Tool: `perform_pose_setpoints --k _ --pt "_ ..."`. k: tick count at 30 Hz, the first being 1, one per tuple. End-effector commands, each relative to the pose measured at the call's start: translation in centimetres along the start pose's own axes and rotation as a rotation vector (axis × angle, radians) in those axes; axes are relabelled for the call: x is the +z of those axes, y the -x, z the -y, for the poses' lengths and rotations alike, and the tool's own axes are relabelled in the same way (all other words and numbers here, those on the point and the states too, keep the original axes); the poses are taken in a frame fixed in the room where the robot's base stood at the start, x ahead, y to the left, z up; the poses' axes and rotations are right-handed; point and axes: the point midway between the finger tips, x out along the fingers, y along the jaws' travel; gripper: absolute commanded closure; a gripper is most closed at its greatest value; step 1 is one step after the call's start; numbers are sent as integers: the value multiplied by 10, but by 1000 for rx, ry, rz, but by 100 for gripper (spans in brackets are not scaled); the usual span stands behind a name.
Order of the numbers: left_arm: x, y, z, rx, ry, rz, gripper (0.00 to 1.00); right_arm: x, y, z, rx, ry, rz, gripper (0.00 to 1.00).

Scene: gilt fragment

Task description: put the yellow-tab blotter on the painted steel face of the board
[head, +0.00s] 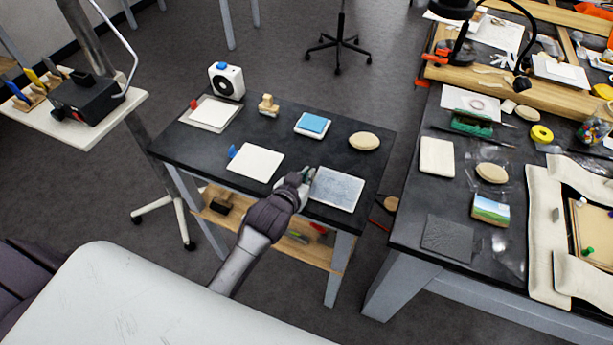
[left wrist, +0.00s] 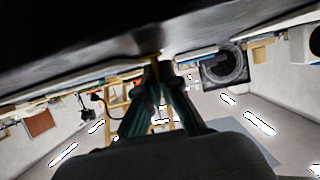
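A pale blue-grey, patterned square sheet (head: 338,189), which looks like the yellow-tab blotter, lies at the front right of the small dark table. My left gripper (head: 307,176) is at its left edge. In the left wrist view its fingers (left wrist: 156,66) come together at the tips around a small yellowish piece (left wrist: 155,56), apparently the tab. The tab is hidden in the head view. A small board with a painted landscape face (head: 490,208) lies on the right table; I cannot tell if it is steel. My right gripper is out of view.
The small table (head: 285,135) also holds a blue-tab sheet (head: 256,162), a red-tab sheet (head: 213,113), a blue-topped pad (head: 313,124) and an oval pad (head: 364,141). A gap separates it from the right table (head: 411,210). A dark grey square (head: 447,238) lies near that table's front.

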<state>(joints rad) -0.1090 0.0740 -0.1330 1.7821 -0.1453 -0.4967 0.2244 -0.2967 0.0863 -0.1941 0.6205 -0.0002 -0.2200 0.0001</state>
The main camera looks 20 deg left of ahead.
Motion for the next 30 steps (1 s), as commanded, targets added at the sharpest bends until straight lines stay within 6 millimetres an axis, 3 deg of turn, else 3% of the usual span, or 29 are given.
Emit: perform_pose_setpoints --k 3,8,9,13,24,30 --pt "0 0 0 0 0 2 100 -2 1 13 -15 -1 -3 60" --pt "5 -2 0 0 0 2 100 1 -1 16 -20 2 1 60" --pt "4 -1 0 0 0 2 90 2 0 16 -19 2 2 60" --pt "4 -1 0 0 0 2 69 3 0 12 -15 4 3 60" --pt "-2 1 0 0 0 0 69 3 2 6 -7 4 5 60" --pt "1 32 0 0 0 2 69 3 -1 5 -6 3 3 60"
